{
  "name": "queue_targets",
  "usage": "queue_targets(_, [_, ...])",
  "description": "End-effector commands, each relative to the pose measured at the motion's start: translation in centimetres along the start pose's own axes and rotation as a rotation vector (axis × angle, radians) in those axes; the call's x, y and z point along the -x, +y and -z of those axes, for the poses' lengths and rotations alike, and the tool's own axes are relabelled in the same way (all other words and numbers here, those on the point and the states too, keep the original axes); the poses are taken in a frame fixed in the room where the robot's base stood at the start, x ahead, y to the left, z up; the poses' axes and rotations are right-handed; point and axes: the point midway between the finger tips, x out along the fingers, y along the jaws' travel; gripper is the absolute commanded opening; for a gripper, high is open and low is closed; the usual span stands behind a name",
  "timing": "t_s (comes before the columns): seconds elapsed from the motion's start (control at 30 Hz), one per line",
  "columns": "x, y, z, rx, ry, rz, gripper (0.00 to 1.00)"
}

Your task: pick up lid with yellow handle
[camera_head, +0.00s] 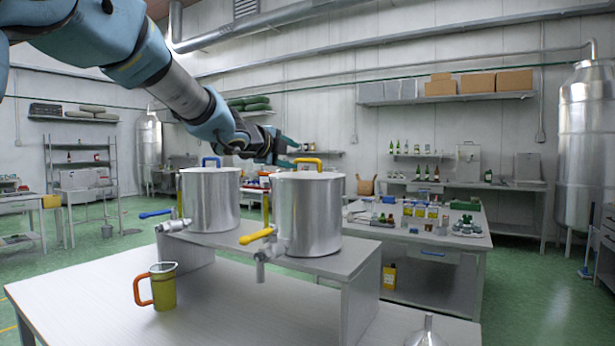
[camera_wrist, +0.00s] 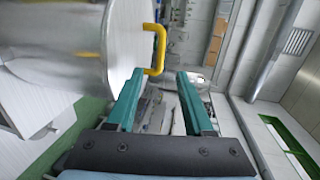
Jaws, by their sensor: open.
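The lid (camera_head: 321,175) with a yellow handle (camera_head: 308,161) sits on the right of two metal pots. In the wrist view the lid (camera_wrist: 122,35) is a pale disc seen edge-up at the left, and its yellow handle (camera_wrist: 160,48) stands just ahead of the gap between my fingertips, nearer the left finger. My gripper (camera_head: 296,152) is open and empty, with teal fingers pointing right at about the height of the handle. In the wrist view my gripper (camera_wrist: 159,74) shows both fingers apart, with nothing between them.
The right pot (camera_head: 308,220) stands on a riser (camera_head: 330,262) beside a left pot (camera_head: 210,203) with a blue-handled lid. Below are a yellow-green jug (camera_head: 163,290) with an orange handle and a metal funnel (camera_head: 426,334). A crowded table (camera_head: 470,246) stands behind.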

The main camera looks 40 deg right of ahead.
Motion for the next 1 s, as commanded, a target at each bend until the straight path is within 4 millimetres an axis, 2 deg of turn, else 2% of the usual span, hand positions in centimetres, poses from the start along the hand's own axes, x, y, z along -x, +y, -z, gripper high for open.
queue_targets(0.1, [-1.8, -0.1, -0.1, 0.002, 0.0, -0.001, 0.52])
queue_targets(0.37, [-3.6, -0.2, -0.2, 0.003, -0.003, -0.002, 0.52])
queue_targets(0.63, [-7.2, -0.3, -0.4, 0.005, -0.003, -0.002, 0.52])
queue_targets(0.77, [-7.9, -0.1, -0.4, 0.004, -0.003, -0.002, 0.52])
queue_targets(1.0, [-8.0, -0.1, -0.4, 0.004, -0.004, -0.001, 0.5])
